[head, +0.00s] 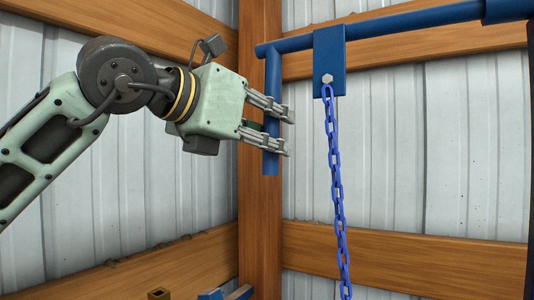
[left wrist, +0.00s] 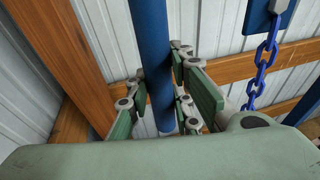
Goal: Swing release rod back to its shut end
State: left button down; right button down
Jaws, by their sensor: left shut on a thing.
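The blue release rod (head: 272,78) hangs down from the left end of a blue horizontal bar (head: 390,24) in the head view. My left gripper (head: 288,134) reaches in from the left at the rod's lower part, its fingers on either side of it. In the left wrist view the rod (left wrist: 152,55) runs down between the fingers of my left gripper (left wrist: 165,103), which is closed around it. The rod's lower tip shows just below the fingers in the head view. My right gripper is in neither view.
A blue plate (head: 330,62) on the bar carries a hanging blue chain (head: 335,170), just right of the rod. A wooden post (head: 258,220) stands behind the rod, with wooden rails (head: 410,261) and corrugated metal walls around. Open air lies below the gripper.

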pick_arm(q)
jog(key=shift+w+d+b, duration=0.25)
jog(key=shift+w+b, duration=0.1)
jog(key=shift+t+h, duration=0.3)
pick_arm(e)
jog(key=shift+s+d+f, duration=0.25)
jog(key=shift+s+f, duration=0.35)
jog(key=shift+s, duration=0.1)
pick_arm(q)
jog(key=shift+r, duration=0.1)
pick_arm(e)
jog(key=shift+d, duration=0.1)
pick_arm(q)
jog(key=c, duration=1.9)
grip_release()
jog(key=o, duration=0.4)
jog(key=shift+w+d, duration=0.1)
jog(key=shift+w, duration=0.05)
jog(key=shift+c, duration=0.2)
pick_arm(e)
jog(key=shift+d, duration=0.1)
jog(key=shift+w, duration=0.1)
pick_arm(q)
jog(key=v, duration=1.2)
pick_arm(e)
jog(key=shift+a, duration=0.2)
